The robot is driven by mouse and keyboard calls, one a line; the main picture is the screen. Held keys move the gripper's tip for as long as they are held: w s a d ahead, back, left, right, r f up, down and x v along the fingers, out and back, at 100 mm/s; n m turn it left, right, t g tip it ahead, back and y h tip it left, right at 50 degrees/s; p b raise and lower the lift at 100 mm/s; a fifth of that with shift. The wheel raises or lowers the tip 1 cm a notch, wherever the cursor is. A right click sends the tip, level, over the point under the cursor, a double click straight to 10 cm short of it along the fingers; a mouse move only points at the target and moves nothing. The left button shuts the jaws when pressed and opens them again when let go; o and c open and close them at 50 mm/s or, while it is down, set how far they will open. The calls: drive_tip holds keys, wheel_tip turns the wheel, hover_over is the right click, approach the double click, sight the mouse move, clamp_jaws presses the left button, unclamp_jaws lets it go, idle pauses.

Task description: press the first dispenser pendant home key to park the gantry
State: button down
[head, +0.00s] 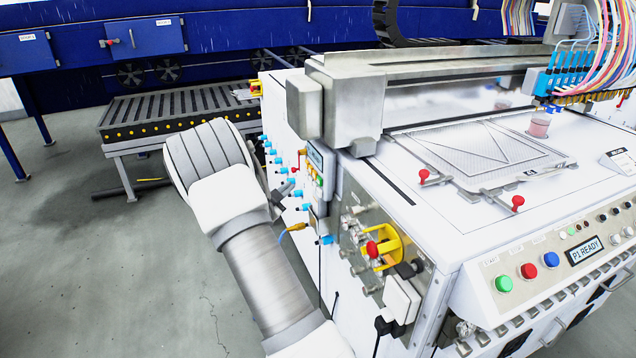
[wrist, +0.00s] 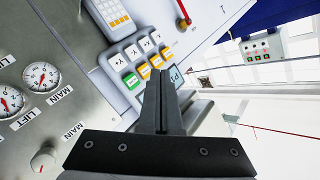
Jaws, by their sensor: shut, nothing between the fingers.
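The dispenser pendant (wrist: 150,62) is a grey box on the machine's side, with a row of pale keys, a row of yellow keys and a green key (wrist: 131,80). In the head view the pendant (head: 316,163) shows edge-on beside my arm. My gripper (wrist: 162,76) is shut and empty. Its tips overlap the pendant's lower edge in the wrist view, close to the green and yellow keys; contact cannot be told. In the head view only a dark part of my gripper (head: 284,192) shows.
Another keypad (wrist: 112,14) sits beside the pendant. Pressure gauges (wrist: 42,75) and a knob (wrist: 43,158) are on the grey panel. In the head view, a yellow-guarded red button (head: 374,249) and blue fittings (head: 278,160) stick out near my arm. Open floor (head: 110,270) lies left.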

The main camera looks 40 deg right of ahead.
sight(320, 181)
drive_tip(key=shift+s+d+b, duration=0.2)
drive_tip(key=shift+s+d, duration=0.05)
drive_tip(key=shift+d, duration=0.65)
drive_tip(key=shift+s+d+b, duration=0.2)
drive_tip(key=shift+d, duration=0.7)
drive_tip(key=shift+s+d+b, duration=0.2)
drive_tip(key=shift+s+d, duration=0.05)
drive_tip(key=shift+d, duration=0.65)
drive_tip(key=shift+s+d+b, duration=0.1)
drive_tip(key=shift+d+b, duration=0.2)
drive_tip(key=shift+d, duration=0.15)
